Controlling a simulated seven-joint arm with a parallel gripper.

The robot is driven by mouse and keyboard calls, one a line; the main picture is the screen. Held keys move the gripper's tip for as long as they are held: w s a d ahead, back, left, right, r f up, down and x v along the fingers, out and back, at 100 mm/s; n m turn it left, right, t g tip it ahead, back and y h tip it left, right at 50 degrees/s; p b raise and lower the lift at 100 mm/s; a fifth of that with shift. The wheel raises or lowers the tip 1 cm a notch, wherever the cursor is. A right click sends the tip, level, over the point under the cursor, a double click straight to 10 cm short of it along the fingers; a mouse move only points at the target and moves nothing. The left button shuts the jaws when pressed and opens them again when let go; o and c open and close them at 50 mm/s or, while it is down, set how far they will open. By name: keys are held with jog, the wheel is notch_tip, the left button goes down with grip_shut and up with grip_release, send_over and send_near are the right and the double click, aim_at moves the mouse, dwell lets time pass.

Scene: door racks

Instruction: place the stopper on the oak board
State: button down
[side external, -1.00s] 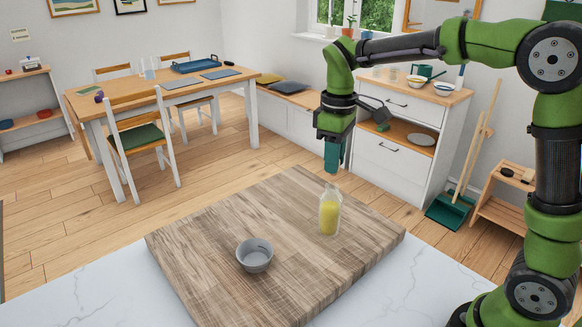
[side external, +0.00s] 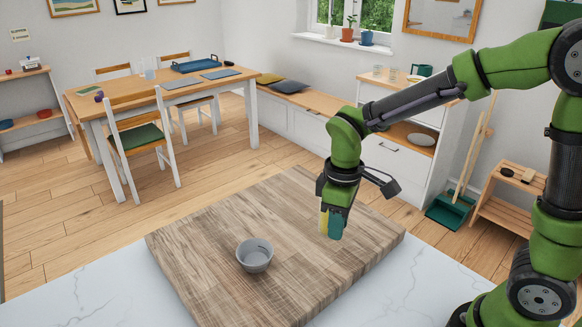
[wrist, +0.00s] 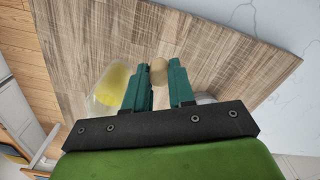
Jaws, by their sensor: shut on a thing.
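The stopper (wrist: 158,72), a small tan cork-like piece, shows in the wrist view between my fingertips. My gripper (wrist: 163,82) is shut on it. In the side view my gripper (side external: 335,235) points down, low over the right part of the oak board (side external: 225,230), and its fingers hide the stopper. I cannot tell whether the stopper touches the board. The clear bottle with yellow contents (wrist: 110,88) stands left of my fingers in the wrist view. In the side view only a yellow strip of it (side external: 323,222) shows beside the fingers.
A grey bowl (side external: 254,255) stands on the board, left of my gripper; my right finger partly hides it in the wrist view. Bare board lies around the bowl and at the back. The white marble counter (side external: 110,287) surrounds the board's front.

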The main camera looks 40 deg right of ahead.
jog(key=shift+s+a+f+m, duration=0.1)
jog(key=shift+f+m, duration=0.05)
jog(key=shift+f, duration=0.4)
jog(key=shift+a+f+m, duration=0.1)
jog(key=shift+f+m, duration=0.05)
jog(key=shift+f, duration=0.35)
send_over(276, 234)
jog(key=shift+s+f, duration=0.1)
jog(key=shift+f, duration=0.55)
jog(key=shift+w+f, duration=0.2)
jog(key=shift+f, duration=1.55)
jog(key=shift+f, duration=0.2)
jog(key=c, duration=1)
grip_release()
jog(key=shift+o, duration=0.2)
